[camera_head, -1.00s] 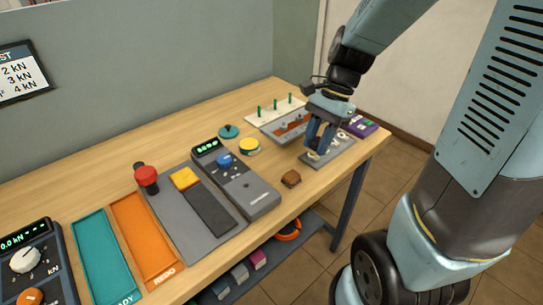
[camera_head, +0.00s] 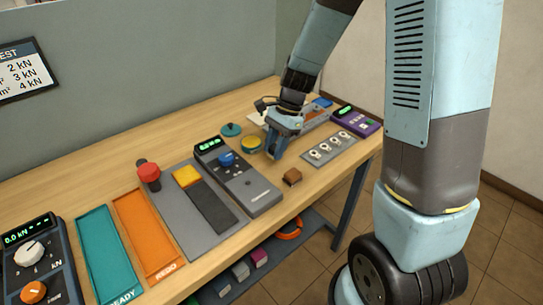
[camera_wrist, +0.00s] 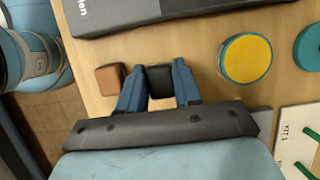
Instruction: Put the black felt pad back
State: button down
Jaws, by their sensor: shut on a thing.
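A small black block, which looks like the black felt pad (camera_wrist: 159,80), sits between my gripper's blue fingers in the wrist view. My gripper (camera_wrist: 159,88) is shut on it. In the head view my gripper (camera_head: 277,153) hangs over the bench between the yellow-topped tin and the brown block, and the pad is hidden there. I cannot tell how high it is above the wood.
A brown block (camera_head: 292,177) and a yellow-topped tin (camera_head: 250,145) stand close on either side. A grey meter (camera_head: 236,177) lies to the left. A grey plate with several ring terminals (camera_head: 330,148) lies to the right. A teal lid (camera_head: 231,130) is behind.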

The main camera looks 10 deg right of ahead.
jog(key=shift+w+a+f, duration=0.15)
jog(key=shift+f, duration=0.15)
jog(key=shift+a+f, duration=0.1)
jog(key=shift+f, duration=1.5)
jog(key=c, duration=0.8)
grip_release()
jog(key=shift+w+f, duration=0.1)
